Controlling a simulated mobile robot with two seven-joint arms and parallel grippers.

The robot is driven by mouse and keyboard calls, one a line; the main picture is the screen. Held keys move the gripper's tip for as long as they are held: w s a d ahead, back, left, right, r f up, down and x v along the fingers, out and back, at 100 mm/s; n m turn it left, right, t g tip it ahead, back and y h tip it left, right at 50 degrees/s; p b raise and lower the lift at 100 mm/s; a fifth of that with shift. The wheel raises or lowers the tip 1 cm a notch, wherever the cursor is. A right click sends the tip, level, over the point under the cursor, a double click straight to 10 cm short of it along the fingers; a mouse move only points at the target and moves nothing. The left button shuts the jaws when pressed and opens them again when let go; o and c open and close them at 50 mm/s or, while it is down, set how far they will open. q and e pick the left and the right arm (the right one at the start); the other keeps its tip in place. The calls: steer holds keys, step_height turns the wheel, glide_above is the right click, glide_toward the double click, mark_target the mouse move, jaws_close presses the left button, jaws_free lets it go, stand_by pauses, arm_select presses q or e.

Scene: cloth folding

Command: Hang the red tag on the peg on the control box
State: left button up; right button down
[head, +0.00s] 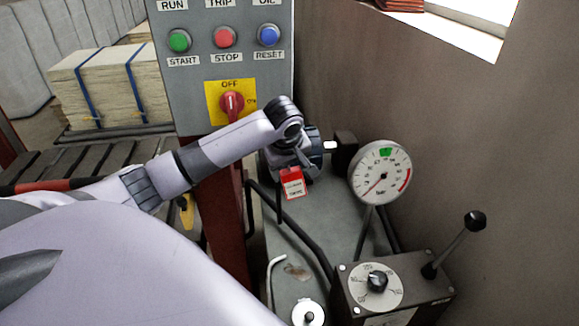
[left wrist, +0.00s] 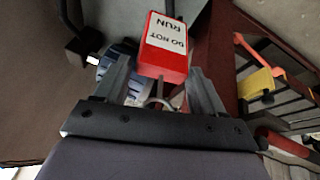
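The red tag (head: 292,182) with a white label shows below my left gripper (head: 296,162) in the head view, label up. In the left wrist view the tag (left wrist: 163,65) lies between the fingertips of my left gripper (left wrist: 162,72), which appear to press on its two sides. The label reads "DO NOT RUN", upside down there. A pale metal loop (left wrist: 160,97) sits on the palm side of the tag. The grey control box (head: 203,60) stands to the left of the tag, with buttons and a red rotary switch (head: 232,102). I cannot make out its peg. My right gripper is out of view.
A blue-grey motor (head: 313,141) is just behind the tag. A round gauge (head: 380,172) and a dark box with a dial and lever (head: 400,283) stand right. A dark red post (head: 228,210) is under the control box. Strapped stacks (head: 105,88) lie back left.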

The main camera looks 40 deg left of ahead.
arm_select(q)
steer(key=shift+o, duration=1.3)
steer(key=shift+a, duration=0.1)
steer(key=v, duration=0.7)
steer(key=d+f+m+t+h, duration=0.2)
steer(key=d+f+m, duration=0.3)
steer(key=d+f, duration=0.45)
steer(key=s+d+f+m+t+h, duration=0.1)
steer(key=s+d+f+m, duration=0.1)
steer(key=s+f, duration=0.1)
steer(key=s+d+f+m+t+h, duration=0.1)
steer(key=s+d+f+m, duration=0.1)
steer(key=f, duration=0.4)
steer(key=s+d+f+m+h, duration=0.1)
steer(key=s+d+f+m, duration=0.2)
steer(key=s+d+f, duration=0.1)
steer(key=shift+s+d+f+t, duration=0.1)
steer(key=shift+s+f+t, duration=0.15)
steer(key=shift+s, duration=0.25)
steer(key=shift+s+d+f+t, duration=0.15)
steer(key=shift+s+f, duration=0.2)
steer(key=shift+s, duration=0.1)
steer(key=s+d+f+m+t, duration=0.1)
steer(key=s+m+t, duration=0.1)
steer(key=s, duration=0.6)
steer(key=shift+s+d+f+m, duration=0.3)
steer(key=shift+f+m, duration=0.1)
steer(key=shift+m, duration=0.3)
